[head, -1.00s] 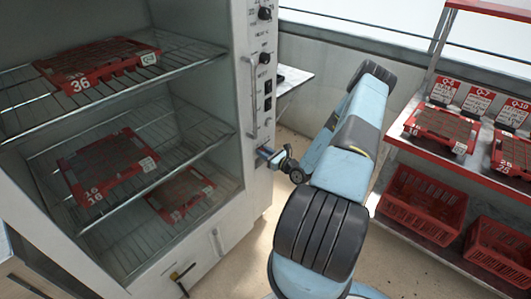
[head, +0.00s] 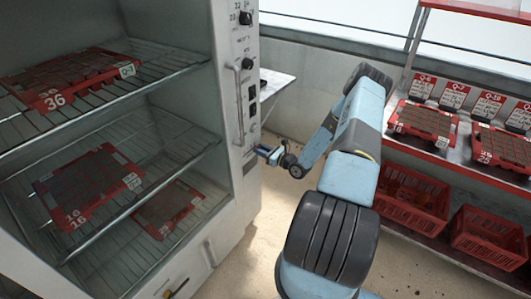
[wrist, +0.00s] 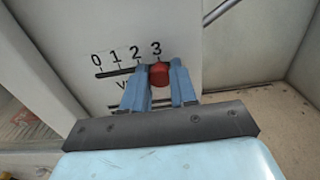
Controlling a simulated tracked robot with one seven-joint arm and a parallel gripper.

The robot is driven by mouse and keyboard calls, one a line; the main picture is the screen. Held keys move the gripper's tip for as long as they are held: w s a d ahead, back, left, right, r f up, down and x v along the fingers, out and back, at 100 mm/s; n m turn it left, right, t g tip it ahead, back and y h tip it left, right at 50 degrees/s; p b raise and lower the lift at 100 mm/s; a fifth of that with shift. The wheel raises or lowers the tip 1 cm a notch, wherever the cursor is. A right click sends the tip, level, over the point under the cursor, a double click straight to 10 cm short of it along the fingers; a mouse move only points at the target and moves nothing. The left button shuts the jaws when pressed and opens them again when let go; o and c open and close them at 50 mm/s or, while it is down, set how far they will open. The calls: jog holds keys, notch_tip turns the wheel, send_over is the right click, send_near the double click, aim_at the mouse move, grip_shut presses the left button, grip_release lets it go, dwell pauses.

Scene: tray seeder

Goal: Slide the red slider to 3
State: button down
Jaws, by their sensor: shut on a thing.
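The red slider (wrist: 158,75) sits at the right end of its dark slot (wrist: 112,72) in the wrist view. It is directly below the printed 3 (wrist: 156,48) of a scale running from 0 to 3. My gripper (wrist: 158,88) is shut on the slider, with one blue finger on each side of it. In the head view my gripper (head: 272,155) is at the lower part of the cabinet's control panel (head: 243,85). The slider itself cannot be made out there.
The open cabinet at left has wire shelves with red seed trays (head: 88,185). A vertical handle (head: 238,105) is on the panel above my gripper. At right, a rack holds red trays (head: 424,122) above red crates (head: 412,198). Bare floor lies between.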

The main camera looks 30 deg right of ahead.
jog(key=shift+d, duration=0.35)
jog(key=c, duration=0.9)
grip_release()
jog(key=shift+s, duration=0.15)
jog(key=v, duration=1.3)
jog(key=shift+s+d, duration=0.15)
jog(key=shift+s, duration=0.05)
